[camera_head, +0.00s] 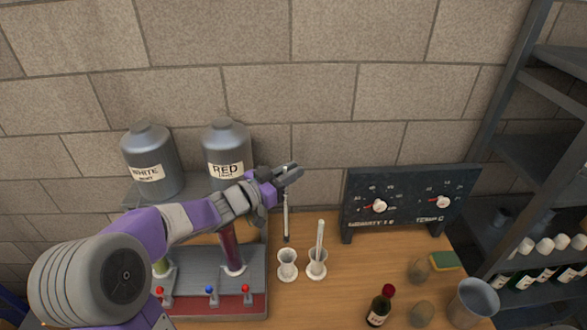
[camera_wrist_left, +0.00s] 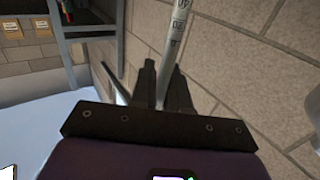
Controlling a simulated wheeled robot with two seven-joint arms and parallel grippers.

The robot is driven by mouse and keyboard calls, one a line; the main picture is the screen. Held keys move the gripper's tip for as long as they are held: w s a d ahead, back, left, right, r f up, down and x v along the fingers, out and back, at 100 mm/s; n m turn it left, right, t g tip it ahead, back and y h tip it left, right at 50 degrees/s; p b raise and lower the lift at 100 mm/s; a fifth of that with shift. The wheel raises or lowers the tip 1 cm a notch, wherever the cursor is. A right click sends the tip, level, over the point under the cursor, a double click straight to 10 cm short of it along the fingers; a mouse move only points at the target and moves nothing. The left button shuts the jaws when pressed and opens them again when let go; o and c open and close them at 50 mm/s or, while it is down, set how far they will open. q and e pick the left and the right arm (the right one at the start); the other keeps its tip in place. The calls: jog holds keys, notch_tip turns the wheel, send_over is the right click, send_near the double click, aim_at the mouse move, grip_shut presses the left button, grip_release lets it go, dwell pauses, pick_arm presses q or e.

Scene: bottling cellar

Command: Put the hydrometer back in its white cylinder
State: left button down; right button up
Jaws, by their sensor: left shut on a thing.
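My left gripper (camera_head: 288,174) is shut on the hydrometer (camera_head: 286,218), a thin stem hanging about upright below the fingers, with a darker lower part. In the left wrist view the pale hydrometer (camera_wrist_left: 178,40) with printed marks runs up between the dark fingers (camera_wrist_left: 161,85). A white cylinder (camera_head: 287,270) with a flared rim stands on the table below it and looks empty. The hydrometer's lower end appears above and behind this cylinder's mouth, apart from it. A second white cylinder (camera_head: 317,269) beside it on the right holds another pale stem (camera_head: 320,236). My right gripper is not in view.
Left is a rack (camera_head: 205,300) with coloured taps under the WHITE tank (camera_head: 150,160) and RED tank (camera_head: 226,150). A dial panel (camera_head: 410,192) stands behind right.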

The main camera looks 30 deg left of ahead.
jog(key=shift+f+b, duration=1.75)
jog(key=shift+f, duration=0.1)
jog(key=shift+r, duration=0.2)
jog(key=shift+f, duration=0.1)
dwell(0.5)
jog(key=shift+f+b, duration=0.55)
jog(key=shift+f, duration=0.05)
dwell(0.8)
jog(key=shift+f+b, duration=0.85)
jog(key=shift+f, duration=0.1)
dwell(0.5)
